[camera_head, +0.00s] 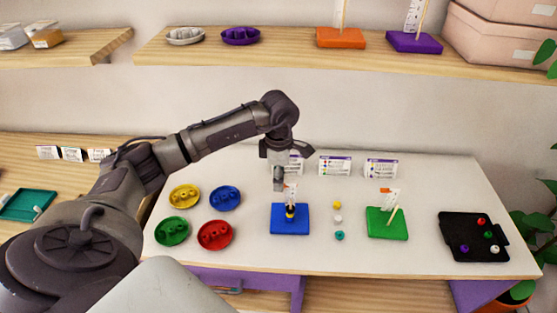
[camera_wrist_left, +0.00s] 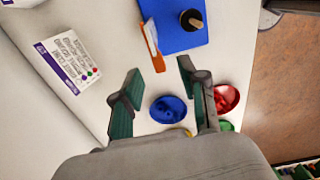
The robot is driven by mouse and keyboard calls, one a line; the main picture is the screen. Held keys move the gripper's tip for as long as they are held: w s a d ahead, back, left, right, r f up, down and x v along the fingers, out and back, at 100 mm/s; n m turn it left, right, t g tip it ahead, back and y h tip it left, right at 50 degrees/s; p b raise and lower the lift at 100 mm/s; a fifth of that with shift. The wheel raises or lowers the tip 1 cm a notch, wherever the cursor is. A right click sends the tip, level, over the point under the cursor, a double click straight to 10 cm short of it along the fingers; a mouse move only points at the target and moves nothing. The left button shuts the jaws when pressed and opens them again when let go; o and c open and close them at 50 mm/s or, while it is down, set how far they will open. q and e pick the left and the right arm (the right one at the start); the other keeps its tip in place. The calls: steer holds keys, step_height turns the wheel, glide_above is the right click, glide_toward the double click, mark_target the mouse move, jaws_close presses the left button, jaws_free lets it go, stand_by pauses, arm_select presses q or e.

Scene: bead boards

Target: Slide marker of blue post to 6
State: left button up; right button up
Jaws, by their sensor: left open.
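The blue post's board (camera_head: 290,228) is on the white table, with a post in its middle carrying dark and yellow beads (camera_head: 290,212). A white number scale with an orange marker (camera_head: 290,187) stands behind the post. My left gripper (camera_head: 279,186) points down just behind and above the scale, partly covering it. In the left wrist view the fingers (camera_wrist_left: 160,66) are spread and empty. The orange marker (camera_wrist_left: 152,46) lies just beyond the fingertips, at the edge of the blue board (camera_wrist_left: 175,42). The scale's numbers are too small to read. My right gripper is not in view.
A green post board (camera_head: 387,228) with its own orange marker stands to the right, with loose beads (camera_head: 338,219) between. Several coloured bowls (camera_head: 215,235) are on the left. A black bead tray (camera_head: 455,250) is at right. Printed cards (camera_head: 335,166) stand behind.

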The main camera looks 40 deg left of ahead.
mark_target(290, 208)
arm_select(q)
steer(key=shift+f, duration=0.7)
jaws_close()
steer(key=shift+f, duration=0.1)
steer(key=shift+f+b, duration=1.1)
steer(key=shift+f, duration=0.15)
steer(key=shift+c, duration=0.2)
jaws_free()
